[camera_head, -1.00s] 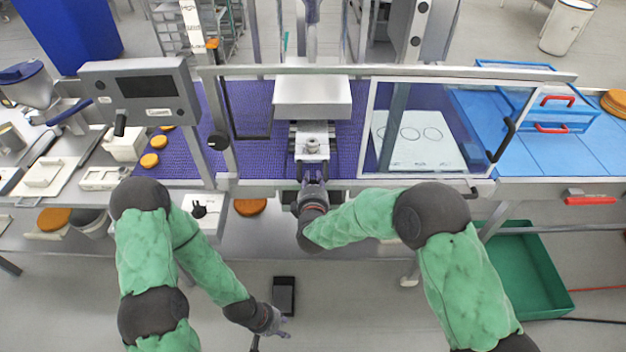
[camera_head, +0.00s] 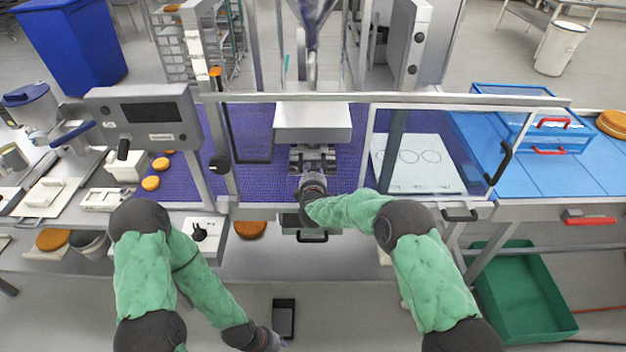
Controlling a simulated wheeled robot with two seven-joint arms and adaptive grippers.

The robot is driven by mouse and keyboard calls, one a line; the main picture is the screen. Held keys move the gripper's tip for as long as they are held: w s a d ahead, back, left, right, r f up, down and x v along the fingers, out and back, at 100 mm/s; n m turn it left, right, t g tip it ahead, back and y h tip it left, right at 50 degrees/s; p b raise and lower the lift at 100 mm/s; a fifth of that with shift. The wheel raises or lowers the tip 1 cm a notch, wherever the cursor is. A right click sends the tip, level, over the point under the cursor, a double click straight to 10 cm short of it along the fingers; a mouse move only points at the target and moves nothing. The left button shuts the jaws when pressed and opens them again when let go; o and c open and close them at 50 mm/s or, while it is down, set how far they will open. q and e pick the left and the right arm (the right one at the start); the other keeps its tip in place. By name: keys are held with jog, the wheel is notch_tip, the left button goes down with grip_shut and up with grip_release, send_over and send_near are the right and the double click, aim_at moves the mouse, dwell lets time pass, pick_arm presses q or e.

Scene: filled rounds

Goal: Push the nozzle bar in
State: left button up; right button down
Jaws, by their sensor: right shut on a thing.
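The nozzle bar (camera_head: 312,155) is a grey metal piece at the front underside of the white machine head (camera_head: 312,120), above the purple belt. Only its front part shows; the rest is under the head. My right gripper (camera_head: 311,172) reaches in through the frame opening from the front and is shut on the bar's near end. My wrist hides most of the fingers and the grip itself. My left gripper (camera_head: 272,342) hangs low at the bottom edge of the picture, away from the machine, and its fingers are too unclear to read.
A clear guard panel (camera_head: 420,150) with a black handle stands to the right of the head. A control box with a screen (camera_head: 150,115) stands to the left. The purple belt (camera_head: 245,150) runs behind the front frame. A green crate (camera_head: 525,295) is on the floor at right.

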jog(key=shift+w, duration=0.55)
jog(key=shift+r, duration=0.1)
jog(key=c, duration=1.4)
grip_release()
jog(key=shift+c, duration=0.2)
jog(key=o, duration=0.4)
jog(key=shift+w, duration=0.25)
jog(key=v, duration=1.2)
